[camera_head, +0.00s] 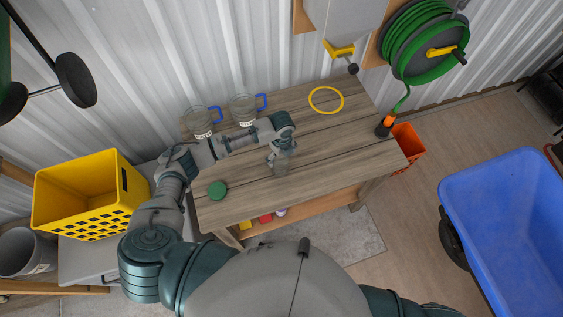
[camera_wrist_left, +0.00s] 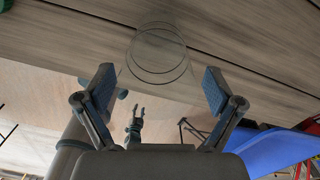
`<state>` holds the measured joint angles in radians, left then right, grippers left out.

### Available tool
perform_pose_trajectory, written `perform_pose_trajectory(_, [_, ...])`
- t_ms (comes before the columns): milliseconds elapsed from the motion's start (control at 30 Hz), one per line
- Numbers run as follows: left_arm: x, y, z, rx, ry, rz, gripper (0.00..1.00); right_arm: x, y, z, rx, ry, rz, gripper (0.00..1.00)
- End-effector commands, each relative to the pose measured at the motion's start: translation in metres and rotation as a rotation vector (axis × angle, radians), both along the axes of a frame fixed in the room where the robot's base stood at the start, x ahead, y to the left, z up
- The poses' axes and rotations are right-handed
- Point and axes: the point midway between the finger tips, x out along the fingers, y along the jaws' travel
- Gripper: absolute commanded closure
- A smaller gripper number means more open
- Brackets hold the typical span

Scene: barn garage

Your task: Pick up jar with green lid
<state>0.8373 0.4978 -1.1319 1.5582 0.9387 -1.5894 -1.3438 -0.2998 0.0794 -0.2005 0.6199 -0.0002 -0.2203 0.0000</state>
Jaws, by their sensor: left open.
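A clear glass jar (camera_head: 281,166) stands near the front middle of the wooden workbench. My left gripper (camera_head: 279,152) is at the jar, its fingers pointing down at it. In the left wrist view the clear jar (camera_wrist_left: 160,55) shows between the two spread blue-padded fingers of my left gripper (camera_wrist_left: 158,92), with a gap towards each finger. A round green lid (camera_head: 217,189) lies on the bench to the left of the jar; I see no glass under it. A small two-pronged gripper (camera_wrist_left: 134,122), apparently my right one, shows far off in the wrist view.
Two clear mugs with blue handles (camera_head: 202,121) (camera_head: 244,109) stand at the bench's back left. A yellow ring (camera_head: 326,100) lies at the back right. A yellow crate (camera_head: 85,195) is left of the workbench (camera_head: 340,150), a blue bin (camera_head: 515,215) to the right.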

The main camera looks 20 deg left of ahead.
Motion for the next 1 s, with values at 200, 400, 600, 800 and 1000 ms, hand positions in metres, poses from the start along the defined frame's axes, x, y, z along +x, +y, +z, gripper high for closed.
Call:
perform_pose_trajectory(200, [0.000,0.001,-0.018,-0.001,-0.001,-0.001,0.07,0.000,0.000,0.001,0.000,0.000,-0.001,0.60])
perform_pose_trajectory(400, [0.000,0.001,-0.018,-0.001,-0.001,-0.001,0.15,0.000,0.000,0.001,0.000,0.000,-0.001,0.60])
perform_pose_trajectory(600, [0.000,0.000,-0.018,0.001,-0.001,-0.001,0.65,0.000,0.000,0.001,0.000,0.000,-0.001,0.60])
perform_pose_trajectory(800, [0.000,0.000,-0.018,0.001,-0.001,-0.001,0.73,0.000,0.000,0.001,0.000,-0.001,-0.001,0.60])
perform_pose_trajectory(1000, [0.000,0.000,-0.015,-0.001,-0.002,-0.001,0.73,0.000,0.000,0.000,0.000,-0.001,-0.001,0.60])
